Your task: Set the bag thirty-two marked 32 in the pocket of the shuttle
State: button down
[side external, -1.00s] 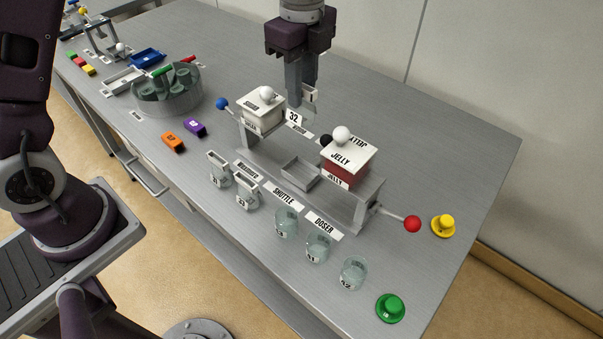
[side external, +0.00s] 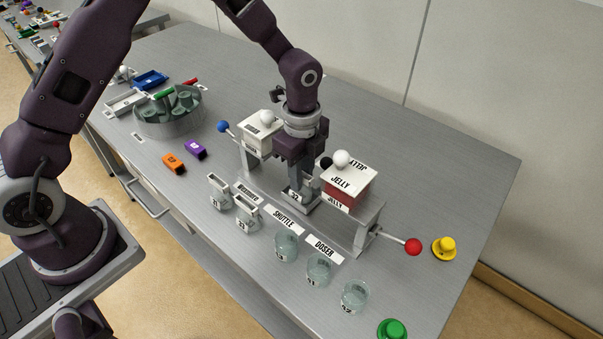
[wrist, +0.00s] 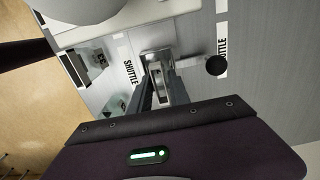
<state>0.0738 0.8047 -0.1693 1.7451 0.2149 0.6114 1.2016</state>
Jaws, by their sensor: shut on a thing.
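The bag marked 32 (side external: 294,195) is low at the shuttle, between the white box and the JELLY box in the side view. My gripper (side external: 299,183) points down from above and is shut on the bag's upper part. The shuttle's grey pocket (side external: 304,209) is around or directly under the bag; I cannot tell whether the bag touches its floor. In the wrist view my fingers (wrist: 161,96) reach to the bag at the pocket, and the fingers hide much of both.
The JELLY box (side external: 347,184) stands close on the right, the white box (side external: 261,132) on the left. Pouches and glass jars (side external: 319,268) line the front. A red-knobbed lever (side external: 413,247), yellow button (side external: 443,249) and green button (side external: 392,330) are at right. The table behind is clear.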

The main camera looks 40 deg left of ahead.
jog(key=c, duration=1.2)
grip_release()
notch_tip(320, 180, up, 12)
jog(key=s+a+r+n+t, duration=0.1)
jog(key=s+a+r+n, duration=0.1)
jog(key=s+r+n, duration=0.3)
jog(key=s+a+r+n+t, duration=0.2)
jog(key=s+a+r, duration=0.1)
jog(key=s+r, duration=0.25)
jog(key=s+a+r+n+t, duration=0.2)
jog(key=s+n, duration=0.9)
jog(key=s, duration=0.3)
jog(key=shift+s+a+t, duration=0.15)
jog(key=shift+s+t, duration=0.05)
jog(key=shift+t, duration=0.1)
